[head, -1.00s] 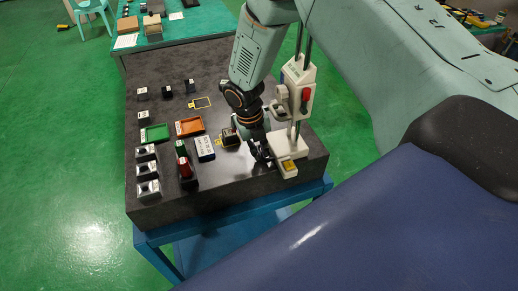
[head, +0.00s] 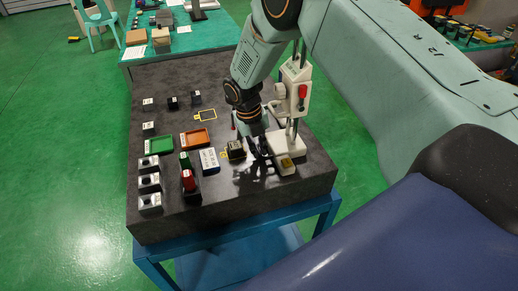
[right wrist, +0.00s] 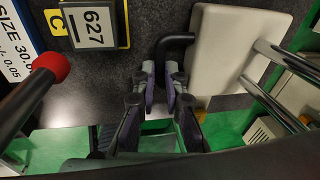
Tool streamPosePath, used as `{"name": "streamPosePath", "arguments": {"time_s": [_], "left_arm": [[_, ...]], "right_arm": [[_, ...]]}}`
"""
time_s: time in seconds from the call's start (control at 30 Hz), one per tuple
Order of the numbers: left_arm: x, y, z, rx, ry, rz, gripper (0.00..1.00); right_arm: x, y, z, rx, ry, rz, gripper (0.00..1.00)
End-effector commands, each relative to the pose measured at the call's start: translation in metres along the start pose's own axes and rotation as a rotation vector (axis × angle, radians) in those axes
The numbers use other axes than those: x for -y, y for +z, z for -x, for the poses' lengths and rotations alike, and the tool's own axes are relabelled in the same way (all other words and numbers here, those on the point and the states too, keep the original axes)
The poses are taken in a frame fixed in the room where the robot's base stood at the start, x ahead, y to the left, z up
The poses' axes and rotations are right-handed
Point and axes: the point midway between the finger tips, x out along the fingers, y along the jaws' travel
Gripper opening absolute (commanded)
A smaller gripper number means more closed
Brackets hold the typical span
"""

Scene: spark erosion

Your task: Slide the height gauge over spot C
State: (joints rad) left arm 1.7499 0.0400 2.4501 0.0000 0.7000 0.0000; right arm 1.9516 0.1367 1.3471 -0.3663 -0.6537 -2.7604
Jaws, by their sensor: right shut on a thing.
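The height gauge (head: 300,90) stands upright near the right edge of the dark stone plate, with a white base, steel columns and a red knob. Its base (right wrist: 225,45) and columns also show in the right wrist view. My right gripper (right wrist: 160,82) is shut on the black bent handle (right wrist: 176,40) at the base's side. Spot C (right wrist: 54,22) is a yellow marking left of the gauge. A dark block marked 627 (right wrist: 92,24) sits at it, and this block also shows in the head view (head: 236,150). A gap separates block and base. My left gripper is out of view.
A red ball on a black rod (right wrist: 50,66) is left of my fingers. A white-and-blue size box (head: 209,160), red and green pieces, trays (head: 197,138) and grey blocks stand farther left. An empty yellow outline (head: 206,115) lies behind. The plate's right edge is close to the gauge.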

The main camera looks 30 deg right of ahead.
Motion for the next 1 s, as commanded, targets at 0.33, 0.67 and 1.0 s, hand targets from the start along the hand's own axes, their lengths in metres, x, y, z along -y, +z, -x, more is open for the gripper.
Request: {"name": "streamPosePath", "arguments": {"time_s": [0.33,0.67,1.0], "left_arm": [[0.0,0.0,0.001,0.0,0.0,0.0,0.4],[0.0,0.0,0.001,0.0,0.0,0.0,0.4],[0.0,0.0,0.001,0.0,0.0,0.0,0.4]], "right_arm": [[0.001,0.004,0.005,0.017,0.001,0.0,0.24],[0.001,0.002,0.003,0.009,0.0,0.0,0.34],[0.001,0.003,0.039,0.012,0.001,-0.001,0.34]]}}
